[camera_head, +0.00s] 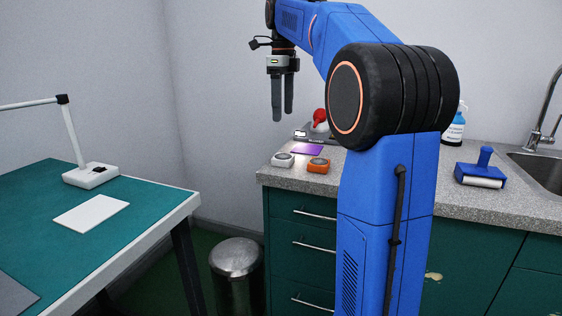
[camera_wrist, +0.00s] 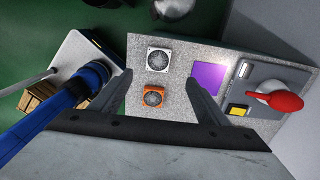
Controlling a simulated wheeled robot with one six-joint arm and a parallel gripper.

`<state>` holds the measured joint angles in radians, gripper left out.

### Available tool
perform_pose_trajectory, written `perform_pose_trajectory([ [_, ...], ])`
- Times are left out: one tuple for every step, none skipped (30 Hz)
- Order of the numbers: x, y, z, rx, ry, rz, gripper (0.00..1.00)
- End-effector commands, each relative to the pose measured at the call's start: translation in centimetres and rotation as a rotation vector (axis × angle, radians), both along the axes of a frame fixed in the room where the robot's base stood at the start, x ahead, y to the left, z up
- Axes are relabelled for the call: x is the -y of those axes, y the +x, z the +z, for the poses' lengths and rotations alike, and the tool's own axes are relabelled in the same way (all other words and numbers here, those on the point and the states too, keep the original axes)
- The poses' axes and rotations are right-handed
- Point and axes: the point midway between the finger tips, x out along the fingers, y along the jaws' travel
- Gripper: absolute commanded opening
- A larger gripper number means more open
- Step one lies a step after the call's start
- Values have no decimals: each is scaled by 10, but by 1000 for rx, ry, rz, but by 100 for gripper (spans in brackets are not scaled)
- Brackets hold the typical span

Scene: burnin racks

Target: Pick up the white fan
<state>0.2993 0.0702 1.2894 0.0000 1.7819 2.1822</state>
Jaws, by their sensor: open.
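The white fan (camera_head: 283,160) is a small square unit with a dark round centre, lying on the left end of the grey counter near its edge. It also shows in the wrist view (camera_wrist: 160,60), between my fingers and beyond their tips. An orange fan (camera_head: 318,165) of the same kind lies beside it, and it shows just below the white one in the wrist view (camera_wrist: 154,96). My gripper (camera_head: 282,118) points down, open and empty, above the counter and apart from both fans.
A purple square (camera_head: 308,149) and a dark device with a red knob (camera_head: 320,116) are behind the fans. A blue-handled roller (camera_head: 481,172), a bottle (camera_head: 454,128) and a sink (camera_head: 540,170) are farther right. A metal bin (camera_head: 237,262) stands between the counter and the green-topped table (camera_head: 150,200).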

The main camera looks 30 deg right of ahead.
Motion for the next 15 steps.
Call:
perform_pose_trajectory([
  [0,-1,-10,-3,1,0,69],
  [0,-1,-16,-3,0,1,69],
  [0,-1,-23,-3,1,1,69],
  [0,-1,-28,-3,0,1,69],
  [0,-1,-33,-3,0,1,69],
  [0,-1,-40,-3,0,1,69],
  [-1,-1,-46,-2,1,1,69],
  [-1,-1,-51,-2,1,1,69],
  [0,-1,-58,-2,1,2,69],
  [-1,-1,-63,-2,1,2,69],
  [-1,-1,-68,-2,1,2,69],
  [0,-1,-74,-2,1,2,69],
  [0,-1,-77,-1,0,2,69],
  [-1,-1,-81,-2,1,2,69],
  [0,-1,-85,-1,0,2,69],
])
